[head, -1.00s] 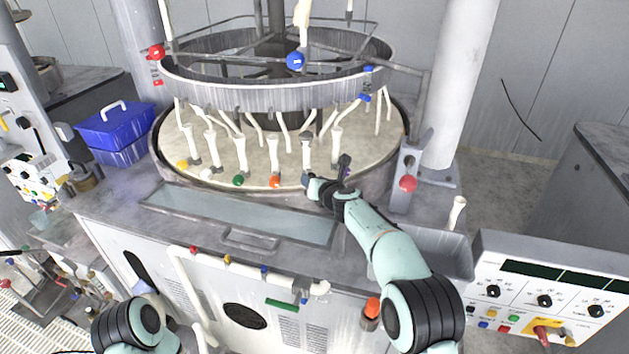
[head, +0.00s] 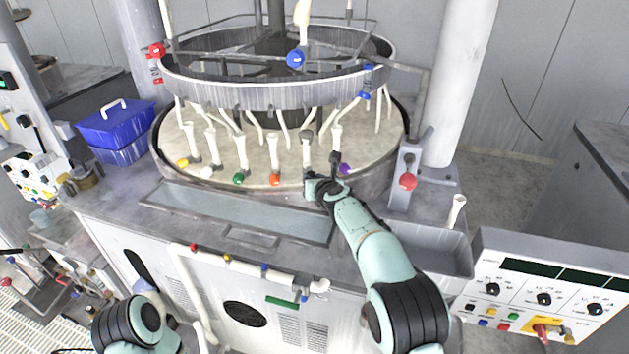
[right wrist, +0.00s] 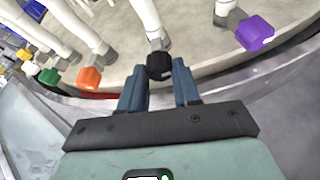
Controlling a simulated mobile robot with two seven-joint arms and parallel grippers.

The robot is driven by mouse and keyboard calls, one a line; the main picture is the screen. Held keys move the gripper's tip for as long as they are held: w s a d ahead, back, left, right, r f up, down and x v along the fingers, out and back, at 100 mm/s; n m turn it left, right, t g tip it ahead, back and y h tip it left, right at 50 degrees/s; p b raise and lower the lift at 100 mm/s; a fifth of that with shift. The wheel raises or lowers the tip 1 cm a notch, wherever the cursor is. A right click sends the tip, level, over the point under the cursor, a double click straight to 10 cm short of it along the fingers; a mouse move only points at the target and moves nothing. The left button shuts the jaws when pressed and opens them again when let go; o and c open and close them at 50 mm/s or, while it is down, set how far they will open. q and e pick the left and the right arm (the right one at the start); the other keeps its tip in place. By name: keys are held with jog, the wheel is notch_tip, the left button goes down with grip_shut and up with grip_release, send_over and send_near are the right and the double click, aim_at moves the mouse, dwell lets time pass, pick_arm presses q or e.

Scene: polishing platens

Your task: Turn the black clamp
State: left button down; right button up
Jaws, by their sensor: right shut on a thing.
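The black clamp (right wrist: 160,66) is at the foot of a white pipe near the platen's front rim, between the orange clamp (right wrist: 89,77) and the purple clamp (right wrist: 254,33). My right gripper (right wrist: 159,82) has its two blue-grey fingers on either side of the black clamp and is shut on it. In the head view the right gripper (head: 313,180) is at the platen's front edge and largely hides the black clamp. My left gripper is out of view; only part of the left arm shows at the lower left.
The round platen (head: 265,158) carries several white pipes with coloured clamps, including a green clamp (head: 238,179). A ring (head: 270,97) hangs above it. A post with a red knob (head: 408,181) stands to the right. A blue box (head: 117,127) is at left.

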jog(key=shift+a+n+h, duration=0.2)
jog(key=shift+n+h, duration=1)
jog(key=shift+n, duration=0.4)
jog(key=shift+r+t, duration=0.1)
jog(key=shift+t, duration=0.2)
jog(key=o, duration=0.8)
jog(key=shift+s, duration=0.1)
jog(key=b+v, duration=0.1)
jog(key=v, duration=1.1)
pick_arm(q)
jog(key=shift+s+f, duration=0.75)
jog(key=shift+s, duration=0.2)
pick_arm(e)
jog(key=shift+s+d+r, duration=0.1)
jog(key=shift+s+r, duration=0.1)
jog(key=shift+s, duration=0.35)
